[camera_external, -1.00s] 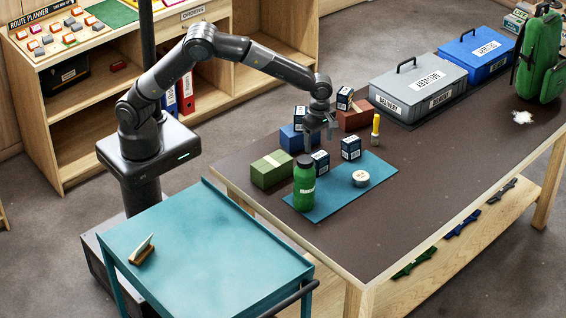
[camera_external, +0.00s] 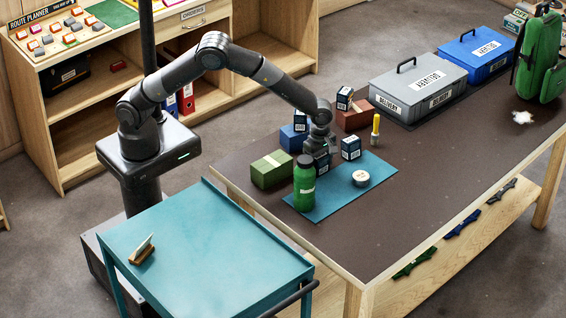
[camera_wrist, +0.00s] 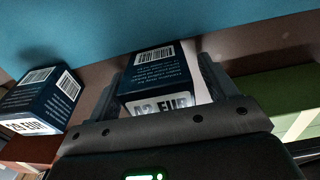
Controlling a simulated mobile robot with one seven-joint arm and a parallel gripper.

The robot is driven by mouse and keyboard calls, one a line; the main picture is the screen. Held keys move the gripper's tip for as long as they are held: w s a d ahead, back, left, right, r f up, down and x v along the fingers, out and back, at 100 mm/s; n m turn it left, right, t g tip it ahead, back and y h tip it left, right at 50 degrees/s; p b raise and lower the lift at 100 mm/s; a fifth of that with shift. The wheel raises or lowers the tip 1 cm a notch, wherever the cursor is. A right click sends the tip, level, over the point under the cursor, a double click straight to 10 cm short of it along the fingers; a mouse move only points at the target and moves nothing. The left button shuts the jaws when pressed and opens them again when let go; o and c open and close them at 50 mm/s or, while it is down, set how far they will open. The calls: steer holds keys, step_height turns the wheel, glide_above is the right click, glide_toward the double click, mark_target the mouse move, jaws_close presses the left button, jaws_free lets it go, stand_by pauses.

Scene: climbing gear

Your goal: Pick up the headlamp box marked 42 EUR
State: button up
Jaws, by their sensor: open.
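A dark blue headlamp box (camera_wrist: 157,77) with a barcode stands between the two fingers of my gripper (camera_wrist: 161,88) in the wrist view. Its lower edge carries a price ending in EUR that looks like 42, partly cut off by the gripper body. My gripper is open, with one finger on each side of the box; whether they touch it cannot be told. In the external view my gripper (camera_external: 320,152) is low over this box (camera_external: 322,166), which is mostly hidden behind the hand, at the back edge of the blue mat (camera_external: 345,193).
A similar box (camera_external: 351,148) stands close to the right; others rest on the blue block (camera_external: 291,141) and brown block (camera_external: 353,119). A green bottle (camera_external: 304,185), green block (camera_external: 271,169), white round tin (camera_external: 361,178) and yellow-topped item (camera_external: 375,132) are near.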

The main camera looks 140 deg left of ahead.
steer(key=shift+c, duration=0.6)
steer(key=c, duration=1)
steer(key=shift+r, duration=0.1)
